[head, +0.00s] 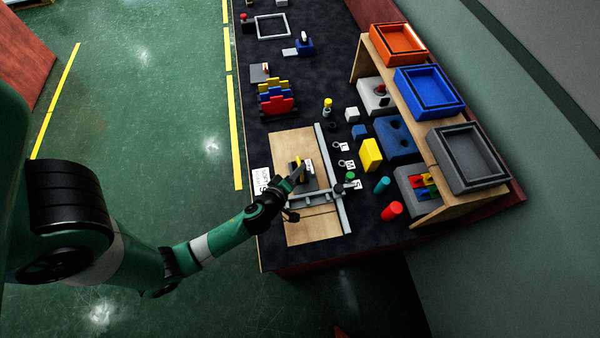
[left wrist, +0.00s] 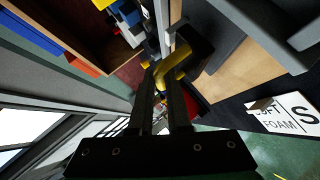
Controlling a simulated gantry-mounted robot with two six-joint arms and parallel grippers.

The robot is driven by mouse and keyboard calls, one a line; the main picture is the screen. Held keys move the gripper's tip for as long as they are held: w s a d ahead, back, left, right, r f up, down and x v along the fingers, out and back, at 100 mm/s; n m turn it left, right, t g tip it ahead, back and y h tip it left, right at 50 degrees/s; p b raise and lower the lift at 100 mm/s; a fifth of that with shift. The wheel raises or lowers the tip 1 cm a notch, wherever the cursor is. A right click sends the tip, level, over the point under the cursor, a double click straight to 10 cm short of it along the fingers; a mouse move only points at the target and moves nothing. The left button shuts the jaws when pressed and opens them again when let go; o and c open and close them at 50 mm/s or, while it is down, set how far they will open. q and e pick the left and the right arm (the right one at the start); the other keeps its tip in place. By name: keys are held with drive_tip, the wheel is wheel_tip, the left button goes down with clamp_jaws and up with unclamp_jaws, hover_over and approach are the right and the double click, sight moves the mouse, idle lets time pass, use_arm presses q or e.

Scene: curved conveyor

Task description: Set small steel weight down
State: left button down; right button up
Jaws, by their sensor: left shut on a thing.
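My left gripper (head: 296,175) reaches over the wooden board on the dark bench. In the left wrist view its fingers (left wrist: 161,80) are close together at a yellow handle (left wrist: 177,65) on a dark block. I take this dark block (head: 307,172) with the yellow handle to be the small steel weight. The gripper is shut on it, though the exact contact at the fingertips is hard to see. The block shows over the board (head: 300,222); I cannot tell whether it touches the surface. My right gripper is not in view.
A grey rail (head: 333,190) runs along the board's right side, with a crossbar near my gripper. A white foam label (left wrist: 285,118) lies to the left of the board in the head view. Right of the rail stand a yellow block (head: 371,155), a red cylinder (head: 392,211) and a teal cylinder (head: 382,185).

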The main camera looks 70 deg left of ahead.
use_arm(q)
drive_tip(key=shift+f, duration=0.95)
drive_tip(key=shift+s+d+r, duration=0.1)
drive_tip(key=shift+s+d, duration=0.05)
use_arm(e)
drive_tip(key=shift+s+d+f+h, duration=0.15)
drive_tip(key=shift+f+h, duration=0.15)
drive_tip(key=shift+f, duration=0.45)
use_arm(q)
drive_tip(key=shift+f+b, duration=0.2)
drive_tip(key=shift+b, duration=0.2)
drive_tip(key=c, duration=0.9)
unclamp_jaws()
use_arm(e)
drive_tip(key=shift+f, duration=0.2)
use_arm(q)
drive_tip(key=shift+o, duration=0.2)
